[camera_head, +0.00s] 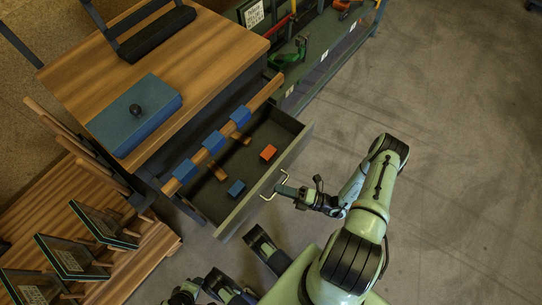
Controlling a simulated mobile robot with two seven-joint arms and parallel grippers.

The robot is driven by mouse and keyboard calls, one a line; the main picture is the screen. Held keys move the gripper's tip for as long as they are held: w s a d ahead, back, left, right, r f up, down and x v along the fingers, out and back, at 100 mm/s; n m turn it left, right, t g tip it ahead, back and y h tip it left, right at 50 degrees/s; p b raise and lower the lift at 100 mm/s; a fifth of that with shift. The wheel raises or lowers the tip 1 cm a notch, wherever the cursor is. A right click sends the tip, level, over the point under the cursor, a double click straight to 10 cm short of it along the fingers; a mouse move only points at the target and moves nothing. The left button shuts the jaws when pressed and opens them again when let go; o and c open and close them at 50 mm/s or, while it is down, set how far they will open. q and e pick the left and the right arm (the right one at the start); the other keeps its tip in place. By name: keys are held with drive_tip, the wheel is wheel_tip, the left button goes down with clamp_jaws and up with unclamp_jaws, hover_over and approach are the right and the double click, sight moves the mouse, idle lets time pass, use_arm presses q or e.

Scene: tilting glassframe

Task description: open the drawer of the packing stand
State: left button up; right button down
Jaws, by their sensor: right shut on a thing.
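The packing stand (215,45) has a wooden top. Its dark drawer (280,118) is pulled out toward the lower right, so its inside shows. An orange block (268,152) and a blue block (236,188) lie in it. The drawer's thin metal handle (284,174) is on its front panel. My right gripper (281,188) is shut on the handle, with its arm reaching in from the lower right. My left gripper (185,293) is partly in view at the bottom edge; its fingers are too small and cut off to read.
A blue box with a black knob (137,109) sits on the stand's top. Several blue blocks sit along a wooden rail (266,93) above the drawer. Framed panels (105,226) stand on a wooden rack at the lower left. A green shelf (318,48) stands behind. The floor on the right is clear.

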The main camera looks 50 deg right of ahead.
use_arm(q)
drive_tip(key=shift+s, duration=0.15)
use_arm(e)
drive_tip(key=shift+s, duration=1.15)
drive_tip(key=shift+d, duration=0.1)
drive_tip(key=c, duration=1.2)
unclamp_jaws()
use_arm(q)
drive_tip(key=shift+w+a+f, duration=0.2)
drive_tip(key=shift+w+f, duration=0.05)
drive_tip(key=shift+w, duration=0.25)
use_arm(e)
drive_tip(key=v, duration=1.3)
drive_tip(key=shift+s+d, duration=0.1)
drive_tip(key=shift+s, duration=0.05)
drive_tip(key=shift+r, duration=0.1)
